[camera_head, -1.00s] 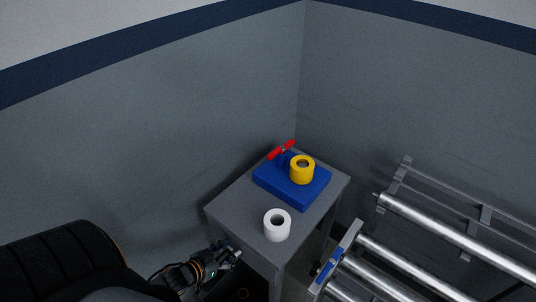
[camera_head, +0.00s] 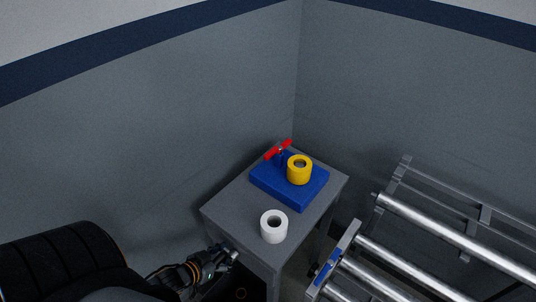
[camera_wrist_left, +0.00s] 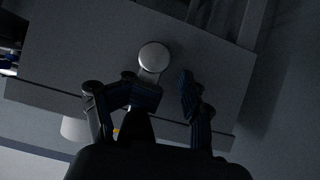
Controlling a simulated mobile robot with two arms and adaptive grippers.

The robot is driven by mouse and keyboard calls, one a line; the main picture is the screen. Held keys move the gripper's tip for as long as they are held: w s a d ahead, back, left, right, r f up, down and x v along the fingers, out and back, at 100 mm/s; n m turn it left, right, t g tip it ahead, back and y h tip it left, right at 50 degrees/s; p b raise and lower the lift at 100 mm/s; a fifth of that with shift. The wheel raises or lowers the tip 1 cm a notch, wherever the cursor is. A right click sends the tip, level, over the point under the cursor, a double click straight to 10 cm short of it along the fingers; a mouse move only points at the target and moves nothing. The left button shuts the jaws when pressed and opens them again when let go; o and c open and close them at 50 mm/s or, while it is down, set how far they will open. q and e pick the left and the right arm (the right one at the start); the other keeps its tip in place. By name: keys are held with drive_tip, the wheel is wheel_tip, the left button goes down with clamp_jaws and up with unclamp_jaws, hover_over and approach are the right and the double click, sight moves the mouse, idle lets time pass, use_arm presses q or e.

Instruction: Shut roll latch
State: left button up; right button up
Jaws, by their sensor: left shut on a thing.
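My left gripper (camera_head: 228,258) is low at the left side face of a grey stand (camera_head: 238,205). In the left wrist view its fingers (camera_wrist_left: 172,86) are closed in around a pale round knob (camera_wrist_left: 154,56) with a short stem, which stands out from the stand's side. The stem lies by the left fingertip; a gap shows at the right finger, and the exact contact is hard to see. The knob looks like the latch, but I cannot tell for sure. In the head view the gripper hides it. My right gripper is not in view.
On the stand are a white roll (camera_head: 274,231) and a blue block (camera_head: 277,190) with a yellow roll (camera_head: 299,173) and a red T-handle (camera_head: 278,150). A metal roller rack (camera_head: 405,270) stands close at the right. Walls meet behind the stand.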

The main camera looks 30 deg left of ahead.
use_arm(q)
drive_tip(key=w+r+t, duration=0.1)
drive_tip(key=w+r, duration=0.2)
drive_tip(key=r, duration=0.2)
drive_tip(key=w+a+r+t, duration=0.1)
drive_tip(key=w+r, duration=0.2)
drive_tip(key=r, duration=0.2)
drive_tip(key=w+r+t, duration=0.2)
drive_tip(key=w+r, duration=0.1)
drive_tip(key=r, duration=0.2)
drive_tip(key=shift+a+r, duration=0.3)
drive_tip(key=shift+r, duration=0.05)
drive_tip(key=shift+g, duration=0.7)
drive_tip(key=s+f, duration=0.4)
drive_tip(key=s, duration=0.1)
drive_tip(key=shift+d+f, duration=0.1)
drive_tip(key=shift+f, duration=0.05)
drive_tip(key=s+f+g, duration=0.1)
drive_tip(key=s+f, duration=0.1)
drive_tip(key=s, duration=0.5)
drive_tip(key=s+f+g, duration=0.1)
drive_tip(key=s+f, duration=0.2)
drive_tip(key=s, duration=0.4)
drive_tip(key=shift+s+f, duration=0.25)
drive_tip(key=shift+w+d, duration=0.1)
